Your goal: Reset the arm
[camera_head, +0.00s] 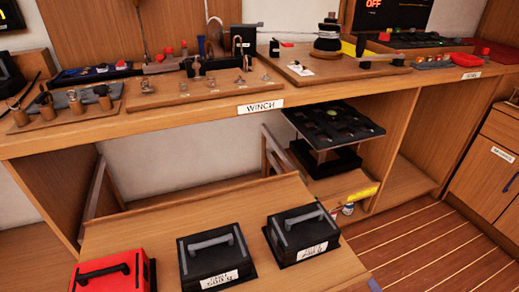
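Neither of my arms nor either gripper shows in the head view. A long wooden workbench (300,100) with a "WINCH" label (261,107) runs across the view. A black winch drum (328,40) stands upright on a wooden board (335,68) toward the right of the bench. Nothing in view is held by a gripper.
A lower wooden table (330,270) in front bears a red case (112,273) and two black cases (215,258), (301,233). Small fittings crowd the bench top. A black tray (333,126) sits below the bench. The striped floor (430,240) at right looks clear.

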